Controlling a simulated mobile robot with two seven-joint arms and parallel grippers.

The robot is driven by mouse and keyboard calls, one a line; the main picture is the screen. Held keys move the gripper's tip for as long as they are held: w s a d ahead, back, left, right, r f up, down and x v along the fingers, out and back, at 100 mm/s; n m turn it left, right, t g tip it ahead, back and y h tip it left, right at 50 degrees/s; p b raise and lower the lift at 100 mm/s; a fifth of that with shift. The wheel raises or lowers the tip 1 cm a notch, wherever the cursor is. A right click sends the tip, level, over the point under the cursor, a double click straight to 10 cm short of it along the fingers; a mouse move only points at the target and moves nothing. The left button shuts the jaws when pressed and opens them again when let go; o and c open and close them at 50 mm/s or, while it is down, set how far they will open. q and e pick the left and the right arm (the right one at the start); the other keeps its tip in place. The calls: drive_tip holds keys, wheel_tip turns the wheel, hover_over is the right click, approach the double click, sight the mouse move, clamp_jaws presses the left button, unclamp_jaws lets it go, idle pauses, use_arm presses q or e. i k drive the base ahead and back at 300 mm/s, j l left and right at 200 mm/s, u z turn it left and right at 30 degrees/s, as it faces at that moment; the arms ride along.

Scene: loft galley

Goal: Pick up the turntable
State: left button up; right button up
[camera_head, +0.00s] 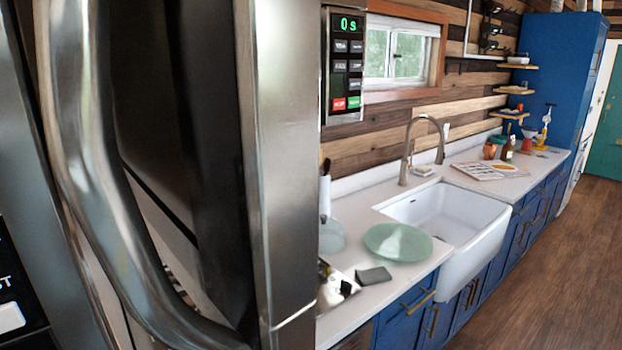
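The turntable (397,242) appears to be the round, pale green glass plate lying flat on the white counter, just left of the sink. Its whole top shows and nothing covers it. Neither of my grippers is in view, and nothing is seen touching the plate.
A large steel appliance with a curved handle (105,170) fills the left side, very close. A control panel (345,65) reads "0 s". A grey item (374,275) lies in front of the plate. The sink (445,215) is right of it. Open wooden floor (560,275) lies right.

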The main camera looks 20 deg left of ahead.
sight(395, 242)
drive_tip(key=l+u, duration=0.1)
drive_tip(key=u, duration=0.9)
drive_tip(key=i+l+u, duration=0.1)
drive_tip(key=l+u, duration=0.75)
drive_tip(key=l, duration=0.15)
drive_tip(key=k+l+u, duration=0.2)
drive_tip(key=l, duration=0.35)
drive_tip(key=l+u, duration=0.2)
drive_tip(key=l, duration=0.35)
drive_tip(key=k+l, duration=0.1)
drive_tip(key=l, duration=0.35)
drive_tip(key=k+l, duration=0.1)
drive_tip(key=l, duration=0.35)
drive_tip(key=k+l, duration=0.1)
drive_tip(key=l, duration=0.3)
drive_tip(key=k+l, duration=0.1)
drive_tip(key=l, duration=0.35)
drive_tip(key=u, duration=0.05)
